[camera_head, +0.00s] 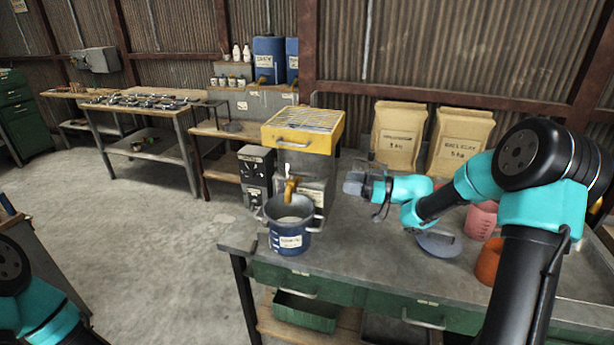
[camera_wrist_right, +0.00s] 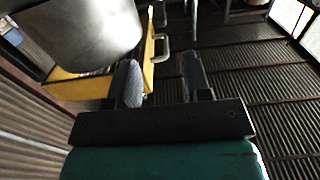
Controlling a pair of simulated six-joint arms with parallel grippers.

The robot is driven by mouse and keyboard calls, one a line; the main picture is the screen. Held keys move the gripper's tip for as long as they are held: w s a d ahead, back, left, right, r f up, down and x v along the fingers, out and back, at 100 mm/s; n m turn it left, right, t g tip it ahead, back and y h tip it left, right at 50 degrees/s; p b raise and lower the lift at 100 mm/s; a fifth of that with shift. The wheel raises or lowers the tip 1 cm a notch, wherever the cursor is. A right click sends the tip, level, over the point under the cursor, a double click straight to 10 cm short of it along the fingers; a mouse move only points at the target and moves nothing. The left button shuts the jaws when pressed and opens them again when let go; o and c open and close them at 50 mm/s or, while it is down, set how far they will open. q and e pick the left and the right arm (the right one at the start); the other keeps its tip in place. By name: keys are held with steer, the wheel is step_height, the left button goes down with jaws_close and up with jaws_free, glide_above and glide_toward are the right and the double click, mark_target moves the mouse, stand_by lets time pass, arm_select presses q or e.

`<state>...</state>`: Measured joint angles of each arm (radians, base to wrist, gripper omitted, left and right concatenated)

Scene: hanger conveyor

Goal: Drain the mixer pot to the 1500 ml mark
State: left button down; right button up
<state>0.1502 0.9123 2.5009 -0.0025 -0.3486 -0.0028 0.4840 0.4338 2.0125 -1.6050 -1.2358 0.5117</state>
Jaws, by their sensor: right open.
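A mixer with a yellow top (camera_head: 303,131) stands at the back left of the bench, with a yellow-orange drain spout (camera_head: 291,188) at its front. A blue pot (camera_head: 288,241) with side handles and a white label sits below the spout, pale contents inside. I cannot read a level or mark. My right gripper (camera_head: 354,184) is open and empty, to the right of the spout and apart from it. In the right wrist view its fingers (camera_wrist_right: 161,82) are parted beside a rounded steel body (camera_wrist_right: 82,32) and a yellow frame (camera_wrist_right: 158,62). My left gripper is out of view.
Two paper sacks (camera_head: 398,138) stand at the back of the bench. A pink cup (camera_head: 482,221), an orange cup (camera_head: 488,263) and a flat grey disc (camera_head: 438,244) lie near my right arm. The bench front is clear.

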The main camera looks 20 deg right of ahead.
mark_target(293, 173)
steer(key=x, duration=1.3)
steer(key=shift+w+a, duration=0.2)
steer(key=shift+a, duration=0.05)
steer(key=shift+c, duration=0.4)
jaws_close()
